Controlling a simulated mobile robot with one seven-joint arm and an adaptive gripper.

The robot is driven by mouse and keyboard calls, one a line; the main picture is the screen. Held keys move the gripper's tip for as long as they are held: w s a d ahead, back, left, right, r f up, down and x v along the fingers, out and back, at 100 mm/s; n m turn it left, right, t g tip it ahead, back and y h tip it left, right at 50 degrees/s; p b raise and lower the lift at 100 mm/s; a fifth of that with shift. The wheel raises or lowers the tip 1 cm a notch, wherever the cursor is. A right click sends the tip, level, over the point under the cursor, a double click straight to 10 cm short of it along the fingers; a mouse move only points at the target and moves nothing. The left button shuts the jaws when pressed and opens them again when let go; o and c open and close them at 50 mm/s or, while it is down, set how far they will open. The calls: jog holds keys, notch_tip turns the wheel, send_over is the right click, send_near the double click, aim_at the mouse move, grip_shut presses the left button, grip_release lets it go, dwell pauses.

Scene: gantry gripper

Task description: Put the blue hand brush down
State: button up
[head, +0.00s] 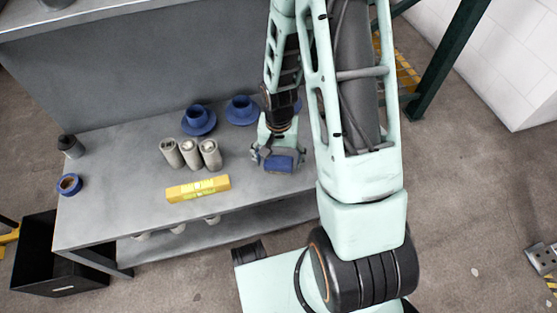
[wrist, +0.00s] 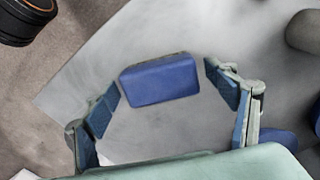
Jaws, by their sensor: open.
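The blue hand brush (head: 279,163) is a small blue block on the grey bench near its right end. It also shows in the wrist view (wrist: 160,80), lying on the bench top between and just beyond my fingertips. My gripper (head: 275,154) is right at the brush in the head view. In the wrist view its two fingers (wrist: 163,78) are spread wide, with a gap between each finger and the brush. The underside of the brush is hidden.
On the grey bench (head: 120,215) lie a yellow level (head: 198,189), several grey cylinders (head: 190,153), blue flanged parts (head: 198,120), a roll of blue tape (head: 69,184) and a dark-capped cylinder (head: 70,146). A black bin (head: 40,255) stands on the floor at left.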

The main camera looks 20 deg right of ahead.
aim_at(278, 161)
notch_tip(278, 161, up, 12)
jog(key=p, duration=0.5)
jog(key=shift+r, duration=0.2)
